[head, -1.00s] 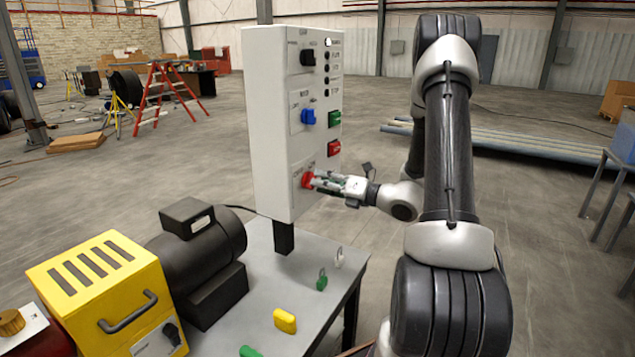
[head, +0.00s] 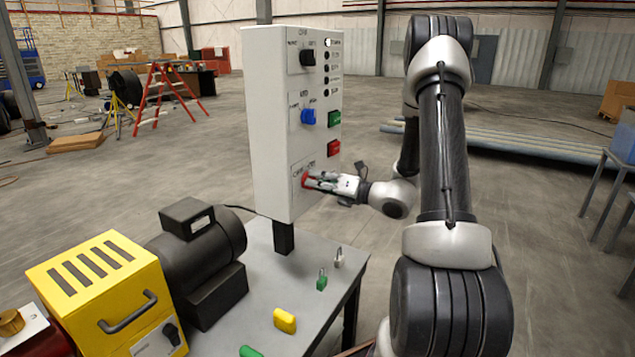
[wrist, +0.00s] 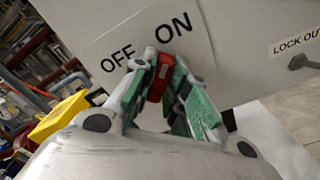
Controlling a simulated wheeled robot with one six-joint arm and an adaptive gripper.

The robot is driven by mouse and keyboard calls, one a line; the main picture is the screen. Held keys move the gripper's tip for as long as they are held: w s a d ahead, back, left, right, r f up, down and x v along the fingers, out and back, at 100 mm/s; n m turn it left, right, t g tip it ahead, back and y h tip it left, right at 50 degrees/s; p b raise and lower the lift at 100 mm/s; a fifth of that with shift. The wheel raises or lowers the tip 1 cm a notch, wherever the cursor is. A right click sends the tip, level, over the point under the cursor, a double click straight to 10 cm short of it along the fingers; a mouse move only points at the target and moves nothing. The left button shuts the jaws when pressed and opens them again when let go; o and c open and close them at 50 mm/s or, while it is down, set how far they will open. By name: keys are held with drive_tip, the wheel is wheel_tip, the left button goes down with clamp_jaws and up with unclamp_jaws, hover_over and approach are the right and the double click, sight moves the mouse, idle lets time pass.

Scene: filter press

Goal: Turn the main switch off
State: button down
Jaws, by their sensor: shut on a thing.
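The main switch is a red knob (head: 306,180) low on the front of the grey-white control panel (head: 272,130). My gripper (head: 318,181) reaches in from the right. Its green-padded fingers, also in the wrist view (wrist: 157,88), are closed on both sides of the knob. The fingers hide part of the knob.
Above the switch are a blue knob (head: 308,117), a black knob (head: 308,57), a green button (head: 334,119) and a red button (head: 333,147). Below, the table (head: 262,290) holds a yellow padlock (head: 285,320), a green padlock (head: 321,281) and a black motor (head: 195,250).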

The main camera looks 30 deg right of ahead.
drive_tip(key=shift+n, duration=0.3)
drive_tip(key=shift+s+a+n, duration=0.1)
drive_tip(key=shift+a+n, duration=0.05)
drive_tip(key=shift+n, duration=4.05)
drive_tip(key=shift+s+a+n, duration=0.1)
drive_tip(key=shift+a+n, duration=0.05)
drive_tip(key=shift+n, duration=4.05)
drive_tip(key=c, duration=1.4)
unclamp_jaws()
